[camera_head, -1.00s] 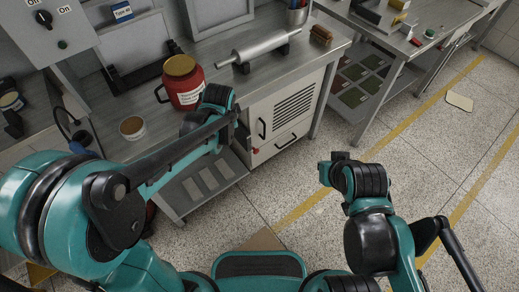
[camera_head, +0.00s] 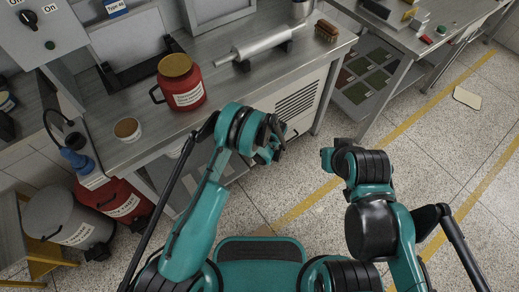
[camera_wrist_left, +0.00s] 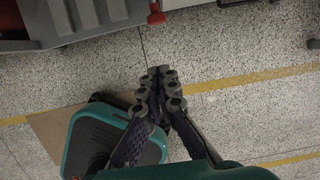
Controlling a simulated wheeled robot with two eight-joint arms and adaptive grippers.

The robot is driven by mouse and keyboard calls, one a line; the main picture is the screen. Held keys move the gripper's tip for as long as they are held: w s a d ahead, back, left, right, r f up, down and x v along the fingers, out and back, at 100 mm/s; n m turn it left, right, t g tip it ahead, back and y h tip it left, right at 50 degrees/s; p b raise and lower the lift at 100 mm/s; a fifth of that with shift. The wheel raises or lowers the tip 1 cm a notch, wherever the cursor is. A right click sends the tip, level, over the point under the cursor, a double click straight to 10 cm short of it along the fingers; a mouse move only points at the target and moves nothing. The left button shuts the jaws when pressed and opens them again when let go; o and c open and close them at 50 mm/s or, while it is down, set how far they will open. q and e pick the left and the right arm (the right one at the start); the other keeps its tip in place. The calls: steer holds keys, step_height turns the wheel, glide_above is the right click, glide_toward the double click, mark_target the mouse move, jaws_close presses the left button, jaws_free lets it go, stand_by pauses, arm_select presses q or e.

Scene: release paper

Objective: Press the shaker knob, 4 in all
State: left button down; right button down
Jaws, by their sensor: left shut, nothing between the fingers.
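A grey control box (camera_head: 45,45) stands at the top left of the head view. I cannot tell for certain that this is the shaker knob. My left gripper (camera_head: 272,140) is in front of the bench, far to the right of the box. In the left wrist view its fingers (camera_wrist_left: 160,88) are closed together and empty, above the floor. My right gripper (camera_head: 327,158) is over the floor at the right, apart from everything. Its fingers are too unclear to read.
A red jar with a yellow lid (camera_head: 181,85), a small tub (camera_head: 128,129), a metal roller (camera_head: 262,46) and a brush (camera_head: 327,31) are on the bench (camera_head: 220,90). Red and grey containers (camera_head: 70,217) stand at the lower left.

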arm_select(q)
steer(key=shift+s+d+f+m, duration=0.15)
steer(key=shift+f+m, duration=0.25)
steer(key=shift+f, duration=0.45)
steer(key=w+a+f+b, duration=0.3)
steer(key=w+f+b, duration=0.2)
steer(key=f, duration=0.4)
steer(key=shift+w+a+f, duration=0.2)
steer(key=shift+a+f, duration=0.05)
steer(key=shift+f, duration=0.1)
